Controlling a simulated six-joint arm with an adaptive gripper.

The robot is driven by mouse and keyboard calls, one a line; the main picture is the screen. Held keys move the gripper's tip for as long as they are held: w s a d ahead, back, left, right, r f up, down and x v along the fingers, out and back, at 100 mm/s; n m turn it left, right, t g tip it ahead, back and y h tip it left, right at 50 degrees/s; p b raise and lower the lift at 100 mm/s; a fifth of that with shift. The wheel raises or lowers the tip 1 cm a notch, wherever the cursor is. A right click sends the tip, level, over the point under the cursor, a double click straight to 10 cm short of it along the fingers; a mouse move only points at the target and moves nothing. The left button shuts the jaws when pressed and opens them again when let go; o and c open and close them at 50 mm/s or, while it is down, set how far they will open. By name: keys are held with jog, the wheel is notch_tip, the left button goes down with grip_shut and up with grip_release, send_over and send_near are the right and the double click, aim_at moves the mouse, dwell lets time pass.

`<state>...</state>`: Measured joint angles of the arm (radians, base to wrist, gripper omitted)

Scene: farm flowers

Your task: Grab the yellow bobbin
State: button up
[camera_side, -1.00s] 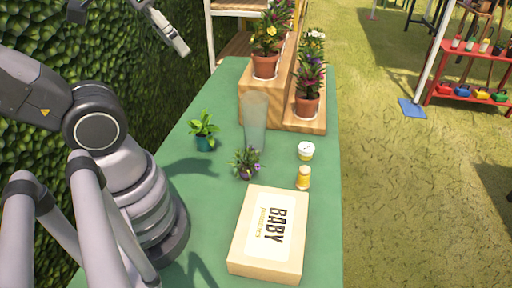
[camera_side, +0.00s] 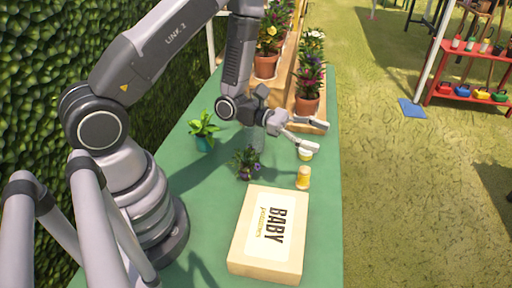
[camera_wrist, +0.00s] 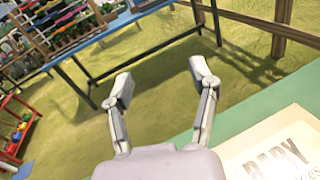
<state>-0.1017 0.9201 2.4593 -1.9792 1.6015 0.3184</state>
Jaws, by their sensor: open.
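The yellow bobbin (camera_side: 303,177) stands upright on the green table, just beyond the far right corner of the wooden box. It has a pale top and a yellow body. My gripper (camera_side: 322,137) is open and empty, above the table and a little behind the bobbin in the side view. In the wrist view my gripper's two fingers (camera_wrist: 160,88) are spread with only grass and a table frame beyond them. The bobbin does not show in the wrist view.
A wooden box marked BABY (camera_side: 268,234) lies in front of the bobbin; it also shows in the wrist view (camera_wrist: 280,150). A small purple-flowered plant (camera_side: 246,163) and a green potted plant (camera_side: 204,130) stand left. Potted flowers stand behind.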

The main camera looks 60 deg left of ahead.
jog(key=w+a+f+n+t+y, duration=0.1)
jog(key=a+f+n+t+y, duration=0.35)
jog(key=f, duration=0.65)
jog(key=n+y, duration=0.4)
jog(key=y, duration=0.1)
send_near(304, 178)
jog(key=w, duration=0.1)
jog(key=w+f, duration=0.1)
jog(key=w, duration=0.1)
jog(key=shift+w+f+m+g+h, duration=0.2)
jog(key=shift+w+m+g+h, duration=0.05)
jog(key=shift+g, duration=0.1)
jog(key=shift+w+f, duration=0.1)
jog(key=shift+f, duration=0.25)
jog(key=shift+w+d+f, duration=0.1)
jog(key=shift+w+f, duration=0.05)
jog(key=shift+w, duration=0.15)
jog(key=x, duration=0.6)
jog(key=shift+w+f, duration=0.1)
jog(key=shift+w, duration=0.05)
jog(key=shift+c, duration=0.2)
grip_shut()
